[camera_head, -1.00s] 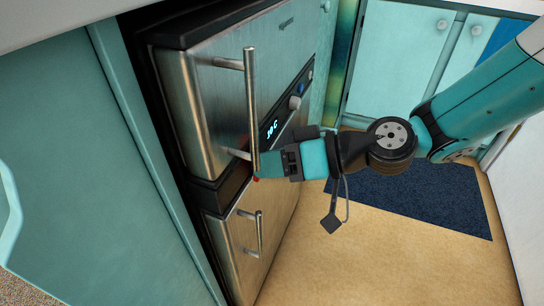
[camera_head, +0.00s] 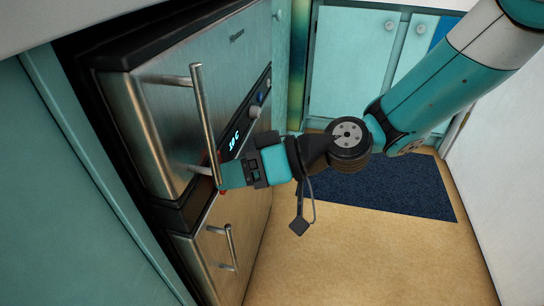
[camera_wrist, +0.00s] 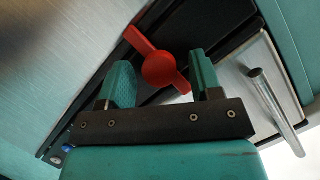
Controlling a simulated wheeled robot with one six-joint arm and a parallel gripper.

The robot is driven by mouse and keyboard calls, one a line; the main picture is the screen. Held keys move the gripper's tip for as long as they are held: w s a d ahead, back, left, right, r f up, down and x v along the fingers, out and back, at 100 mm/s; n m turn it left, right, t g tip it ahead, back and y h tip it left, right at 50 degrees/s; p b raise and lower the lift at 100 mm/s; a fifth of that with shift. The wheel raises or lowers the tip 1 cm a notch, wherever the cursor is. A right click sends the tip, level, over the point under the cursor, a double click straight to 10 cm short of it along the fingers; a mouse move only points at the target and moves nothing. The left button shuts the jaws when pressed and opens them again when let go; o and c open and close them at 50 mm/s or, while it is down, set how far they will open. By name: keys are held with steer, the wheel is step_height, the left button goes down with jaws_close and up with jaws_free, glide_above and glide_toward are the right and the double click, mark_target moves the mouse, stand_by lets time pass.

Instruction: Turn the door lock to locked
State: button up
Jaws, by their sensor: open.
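The door lock is a red turn-lever with a round hub (camera_wrist: 160,70) on a dark strip, seen in the wrist view. Its long arm points up and left, and a short end points down and right. My gripper (camera_wrist: 162,79) is open, with one teal finger on each side of the hub and the lever between them. I cannot tell whether either finger touches it. In the head view my gripper (camera_head: 224,177) is at the lower end of the upper oven door's bar handle (camera_head: 207,120). Only a sliver of red shows there; the gripper hides the rest.
A lower drawer handle (camera_head: 228,246) is below. A dark blue mat (camera_head: 390,187) lies on the open floor at right.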

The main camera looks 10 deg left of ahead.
steer(key=p+v, duration=0.4)
steer(key=v, duration=1.3)
steer(key=shift+d, duration=0.25)
steer(key=shift+r, duration=0.15)
steer(key=s+d+r+m+t+h, duration=0.2)
steer(key=s+d+r+m+h, duration=0.3)
steer(key=s+d+h, duration=0.65)
step_height(320, 180, up, 36)
steer(key=s+a+y+p, duration=0.1)
steer(key=p, duration=3.5)
steer(key=shift+s+a+r, duration=0.15)
steer(key=shift+s+a, duration=0.05)
steer(key=shift+a, duration=0.1)
steer(key=shift+y, duration=0.25)
